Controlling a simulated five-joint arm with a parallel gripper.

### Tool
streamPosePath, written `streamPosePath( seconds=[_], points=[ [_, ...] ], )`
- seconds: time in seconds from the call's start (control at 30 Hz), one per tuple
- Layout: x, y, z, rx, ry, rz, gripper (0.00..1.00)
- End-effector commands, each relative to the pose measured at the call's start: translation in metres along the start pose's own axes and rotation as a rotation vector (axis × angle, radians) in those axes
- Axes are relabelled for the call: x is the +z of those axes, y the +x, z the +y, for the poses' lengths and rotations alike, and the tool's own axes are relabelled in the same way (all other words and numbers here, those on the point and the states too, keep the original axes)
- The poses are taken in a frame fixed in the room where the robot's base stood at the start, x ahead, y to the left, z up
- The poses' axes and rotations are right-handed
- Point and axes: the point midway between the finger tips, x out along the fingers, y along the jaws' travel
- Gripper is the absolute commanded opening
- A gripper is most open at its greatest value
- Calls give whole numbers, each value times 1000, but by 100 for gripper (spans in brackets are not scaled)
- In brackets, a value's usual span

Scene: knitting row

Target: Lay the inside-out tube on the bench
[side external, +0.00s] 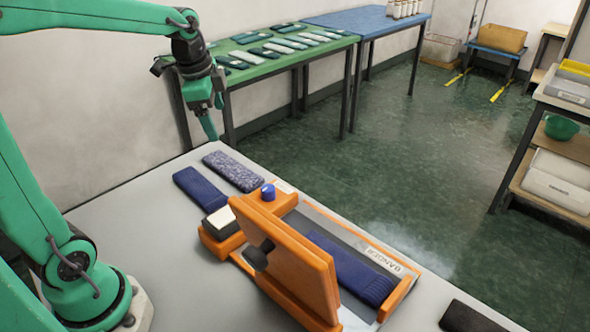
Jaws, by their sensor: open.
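A speckled blue-and-white knitted tube (233,171) lies flat on the grey bench (130,225), near its far edge; its mottled face looks like the inside-out one. A plain navy tube (200,188) lies beside it, to its left, right side out by its look. Another navy tube (350,270) lies in the orange banding machine (290,270). My gripper (208,128) is up in the air above the far end of the bench, apart from the tubes. It points down, is open and appears empty.
The machine's raised orange lid hides part of its bed. A blue knob (268,191) and a white-topped block (221,220) are by it. A dark item (470,317) lies at the front right. A green table (270,68) with several tubes stands behind. The bench's left side is clear.

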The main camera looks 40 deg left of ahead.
Motion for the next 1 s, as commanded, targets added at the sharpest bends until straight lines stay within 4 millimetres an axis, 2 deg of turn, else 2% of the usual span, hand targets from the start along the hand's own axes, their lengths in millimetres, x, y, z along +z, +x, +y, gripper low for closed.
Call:
streamPosePath(
  seconds=[0.1,0.3,0.6,0.8,1.0],
  points=[
    [2,-15,27,-26,-114,32,84],
    [10,-30,69,-54,-315,92,84],
    [28,-38,126,-62,-608,195,84],
    [37,-35,149,-51,-742,244,84],
    [40,-34,156,-45,-787,257,84]
  ],
)
